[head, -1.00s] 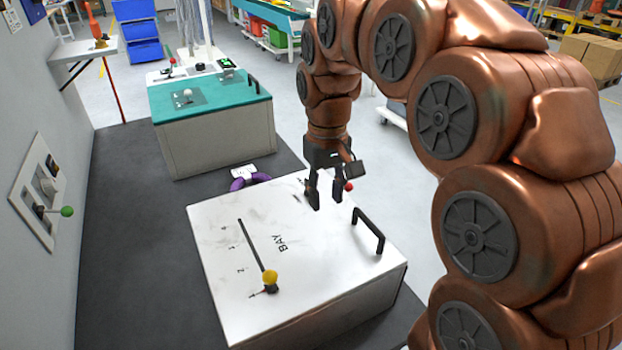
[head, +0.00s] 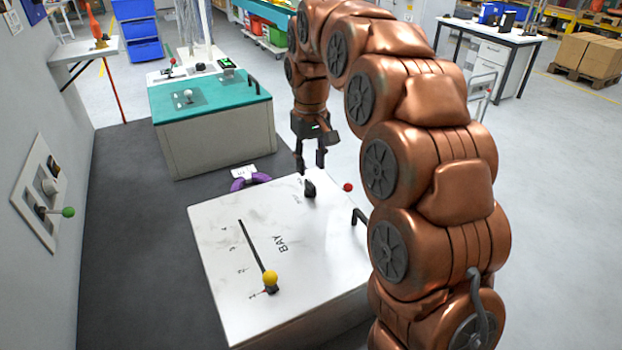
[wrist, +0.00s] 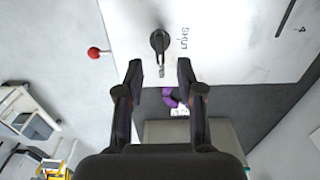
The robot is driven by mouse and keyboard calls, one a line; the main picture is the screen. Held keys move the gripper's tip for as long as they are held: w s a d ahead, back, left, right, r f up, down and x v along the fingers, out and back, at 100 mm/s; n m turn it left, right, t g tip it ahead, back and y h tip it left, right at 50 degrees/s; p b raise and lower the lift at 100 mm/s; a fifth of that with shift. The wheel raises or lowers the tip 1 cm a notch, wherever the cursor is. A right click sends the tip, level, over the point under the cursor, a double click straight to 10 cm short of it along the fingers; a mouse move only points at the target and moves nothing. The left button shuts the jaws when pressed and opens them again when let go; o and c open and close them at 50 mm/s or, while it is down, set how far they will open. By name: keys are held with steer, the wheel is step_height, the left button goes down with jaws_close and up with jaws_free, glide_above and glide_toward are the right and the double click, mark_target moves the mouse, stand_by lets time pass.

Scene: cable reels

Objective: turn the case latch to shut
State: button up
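The case latch (head: 310,188) is a small dark knob on top of the white case (head: 225,215), near its far edge. In the wrist view the latch (wrist: 159,42) has a short arm reaching down towards my gripper, with the printed word SHUT (wrist: 184,38) to its right. The arm does not point at that word. My gripper (head: 311,168) is above the case's far edge, just beyond the latch. In the wrist view my gripper (wrist: 160,69) is open and empty, and the latch arm's tip shows between its fingertips. I cannot tell whether they touch.
A red ball (head: 347,187) is beside the latch. A yellow-knobbed lever (head: 270,279) sits in a slot on the case, and a black handle (head: 358,219) is at its right. A purple ring (head: 249,181) lies behind the case, before a teal-topped unit (head: 210,95).

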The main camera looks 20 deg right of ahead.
mark_target(310, 182)
steer(key=shift+f+p, duration=0.65)
steer(key=shift+f, duration=2.2)
jaws_close()
